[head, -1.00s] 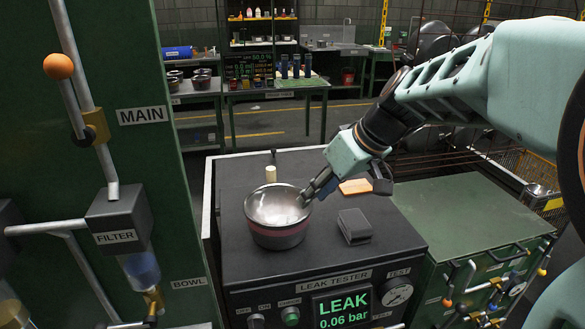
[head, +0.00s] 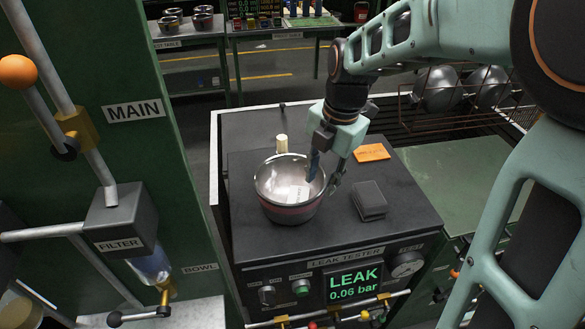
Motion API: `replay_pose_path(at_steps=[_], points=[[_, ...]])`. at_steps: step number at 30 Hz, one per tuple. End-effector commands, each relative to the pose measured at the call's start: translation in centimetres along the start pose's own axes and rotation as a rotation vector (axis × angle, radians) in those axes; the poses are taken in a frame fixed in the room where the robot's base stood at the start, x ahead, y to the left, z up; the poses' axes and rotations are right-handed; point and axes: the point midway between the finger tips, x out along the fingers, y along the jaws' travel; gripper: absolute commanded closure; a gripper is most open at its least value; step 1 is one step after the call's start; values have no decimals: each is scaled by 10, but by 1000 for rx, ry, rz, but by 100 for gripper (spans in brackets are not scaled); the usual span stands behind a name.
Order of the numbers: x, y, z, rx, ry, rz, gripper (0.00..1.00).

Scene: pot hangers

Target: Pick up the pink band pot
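The pink band pot (head: 289,189) is a round metal bowl-like pot with a pink band around its outside. It stands upright on the dark top of the leak tester (head: 389,217), and a pale label shows inside it. My gripper (head: 325,183) points down at the pot's right rim, fingers apart. One finger appears over the pot's inside and the other outside the wall, with the rim between them. I cannot tell whether either finger touches the rim.
A dark grey block (head: 369,200) and an orange pad (head: 371,153) lie to the right of the pot. A cream-coloured knob (head: 282,143) stands behind it. The tester's screen reads LEAK 0.06 bar. The green cabinet (head: 120,190) with pipes stands close on the left.

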Motion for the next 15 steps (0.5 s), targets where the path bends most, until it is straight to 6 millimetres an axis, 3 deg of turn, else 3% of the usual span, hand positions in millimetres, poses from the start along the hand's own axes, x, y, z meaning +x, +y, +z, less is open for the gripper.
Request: replay_pose_path(at_steps=[8, 15], points=[[25, 0, -1, 3, 2, 0, 70], [60, 0, -3, 3, 2, 0, 70]])
